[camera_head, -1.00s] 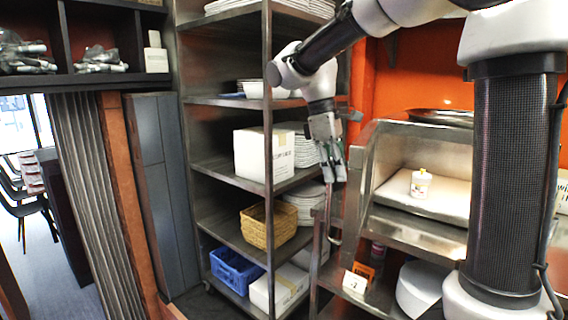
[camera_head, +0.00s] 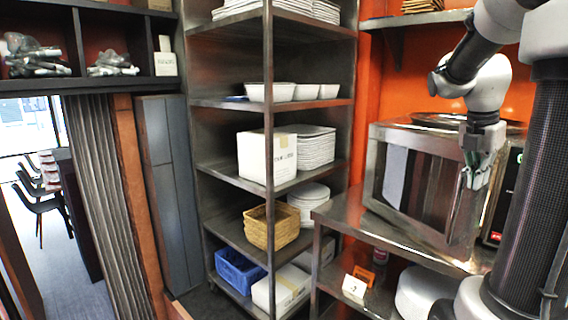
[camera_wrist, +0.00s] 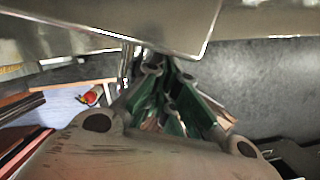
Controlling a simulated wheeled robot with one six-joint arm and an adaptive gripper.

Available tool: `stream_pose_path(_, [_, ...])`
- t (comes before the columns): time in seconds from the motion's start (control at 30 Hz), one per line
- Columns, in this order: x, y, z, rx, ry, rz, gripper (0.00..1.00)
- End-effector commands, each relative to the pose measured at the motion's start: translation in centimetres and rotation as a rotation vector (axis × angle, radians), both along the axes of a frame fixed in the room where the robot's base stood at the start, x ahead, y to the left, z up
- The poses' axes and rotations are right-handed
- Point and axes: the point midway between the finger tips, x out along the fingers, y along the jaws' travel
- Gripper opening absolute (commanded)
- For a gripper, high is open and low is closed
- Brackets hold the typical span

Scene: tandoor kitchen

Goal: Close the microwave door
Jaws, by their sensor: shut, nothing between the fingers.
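The microwave (camera_head: 440,130) stands on a steel counter against the orange wall. My gripper (camera_head: 474,184) is shut and empty, pointing down at the door's right side near the handle. In the wrist view my gripper's fingers (camera_wrist: 165,72) are close to a shiny metal edge across the top; contact cannot be made out.
A steel shelf rack (camera_head: 268,180) with white dishes, a box, a wicker basket (camera_head: 270,228) and a blue crate (camera_head: 240,270) stands left of the counter (camera_head: 345,215). A card stand (camera_head: 354,287) sits on the lower shelf. Floor at far left is open.

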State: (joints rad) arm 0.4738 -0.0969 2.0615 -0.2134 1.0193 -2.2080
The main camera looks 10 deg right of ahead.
Motion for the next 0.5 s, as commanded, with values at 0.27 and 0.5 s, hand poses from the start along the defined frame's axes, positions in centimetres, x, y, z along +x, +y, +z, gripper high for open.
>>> stream_pose_path(0.27, [2.0, -6.6, -0.1, 0.001, 0.002, -0.005, 0.0])
stream_pose_path(0.5, [3.1, -9.0, -0.1, 0.002, 0.002, -0.002, 0.0])
